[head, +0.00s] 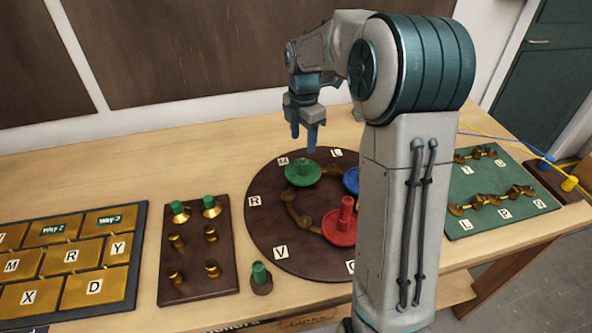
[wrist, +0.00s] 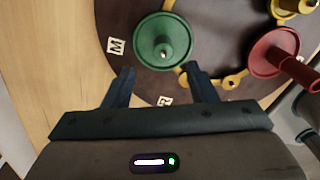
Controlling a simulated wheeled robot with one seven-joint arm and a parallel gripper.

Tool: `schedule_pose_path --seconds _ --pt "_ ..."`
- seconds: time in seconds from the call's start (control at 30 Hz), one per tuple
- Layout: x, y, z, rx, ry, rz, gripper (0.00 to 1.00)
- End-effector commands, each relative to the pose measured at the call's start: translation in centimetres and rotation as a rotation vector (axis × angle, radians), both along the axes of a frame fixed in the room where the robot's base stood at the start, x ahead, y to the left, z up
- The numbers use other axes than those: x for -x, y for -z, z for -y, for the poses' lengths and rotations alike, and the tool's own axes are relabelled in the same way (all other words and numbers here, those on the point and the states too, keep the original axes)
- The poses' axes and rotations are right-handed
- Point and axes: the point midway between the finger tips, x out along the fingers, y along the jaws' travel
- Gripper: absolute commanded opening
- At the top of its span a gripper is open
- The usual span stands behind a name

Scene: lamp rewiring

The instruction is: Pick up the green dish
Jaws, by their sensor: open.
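The green dish (head: 302,173) sits on the round dark board (head: 262,232), near the letter M at its far left side. In the wrist view the green dish (wrist: 163,42) is a round plate with a raised green knob in its middle. My gripper (head: 304,140) is above the dish in the head view, pointing down. In the wrist view my gripper (wrist: 158,78) has its two dark fingers apart. The dish lies just beyond the fingertips there, with nothing between them.
A red dish (head: 339,226) with a tall stem and a partly hidden blue dish (head: 351,180) share the board. A brown panel with brass posts (head: 198,262) stands left of it. A small green-topped peg (head: 260,277) stands in front. A green panel (head: 499,203) lies at right.

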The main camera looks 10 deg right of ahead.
Motion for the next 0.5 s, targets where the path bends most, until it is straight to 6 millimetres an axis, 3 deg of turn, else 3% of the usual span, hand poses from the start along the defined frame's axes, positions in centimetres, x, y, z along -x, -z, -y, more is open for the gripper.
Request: schedule_pose_path --seconds 0.1,0.23,0.5 --pt "0.0 1.7 -0.4 -0.001 -0.006 -0.001 0.52" --pt "0.0 2.5 -0.6 0.0 -0.01 0.001 0.52" --pt "0.7 5.8 0.1 0.0 -0.008 -0.002 0.52"
